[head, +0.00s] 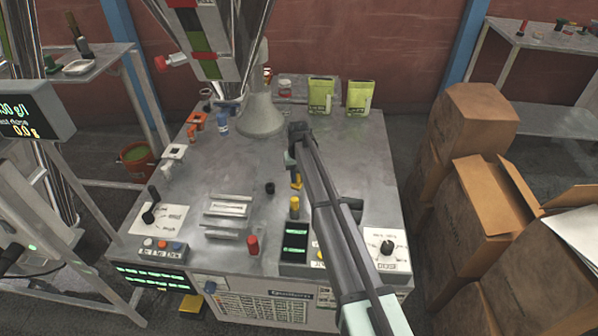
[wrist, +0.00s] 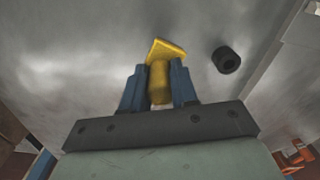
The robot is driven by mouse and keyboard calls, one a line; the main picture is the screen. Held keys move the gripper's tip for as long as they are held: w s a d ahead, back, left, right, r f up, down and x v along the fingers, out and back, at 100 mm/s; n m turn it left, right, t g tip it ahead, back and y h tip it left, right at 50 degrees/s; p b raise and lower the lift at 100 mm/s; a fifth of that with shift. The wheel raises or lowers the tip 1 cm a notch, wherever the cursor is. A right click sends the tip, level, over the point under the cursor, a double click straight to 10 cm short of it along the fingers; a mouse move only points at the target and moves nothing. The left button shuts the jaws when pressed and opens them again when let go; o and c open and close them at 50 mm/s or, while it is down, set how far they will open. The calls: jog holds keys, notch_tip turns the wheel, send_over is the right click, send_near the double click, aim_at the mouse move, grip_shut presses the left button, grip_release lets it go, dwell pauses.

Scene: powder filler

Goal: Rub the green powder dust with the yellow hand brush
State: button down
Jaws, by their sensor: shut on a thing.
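My gripper (wrist: 158,88) has its blue fingers shut on the handle of the yellow hand brush (wrist: 164,50). The brush's wide yellow end points away from the fingers over the grey metal tabletop. In the head view, my arm partly hides the gripper, and a bit of the yellow brush (head: 297,182) shows below it near the middle of the table. I cannot tell whether the brush touches the surface. I cannot make out any green powder dust on the tabletop in either view.
A small black cylinder (head: 269,188) stands left of the brush; it also shows in the wrist view (wrist: 226,60). A yellow-topped container (head: 295,204) and a red one (head: 253,245) stand nearer. Green bags (head: 321,95) and the filler's cone (head: 261,118) stand at the back.

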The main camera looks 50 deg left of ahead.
aim_at(298, 182)
jog(key=shift+f, duration=2)
jog(key=shift+w+a+f, duration=0.4)
jog(key=shift+a+f, duration=0.05)
jog(key=shift+f, duration=0.1)
jog(key=shift+w+a+f, duration=0.1)
jog(key=shift+w+a, duration=0.95)
jog(key=s+d, duration=0.2)
jog(key=d, duration=0.1)
jog(key=shift+s, duration=0.5)
jog(key=shift+r, duration=4.15)
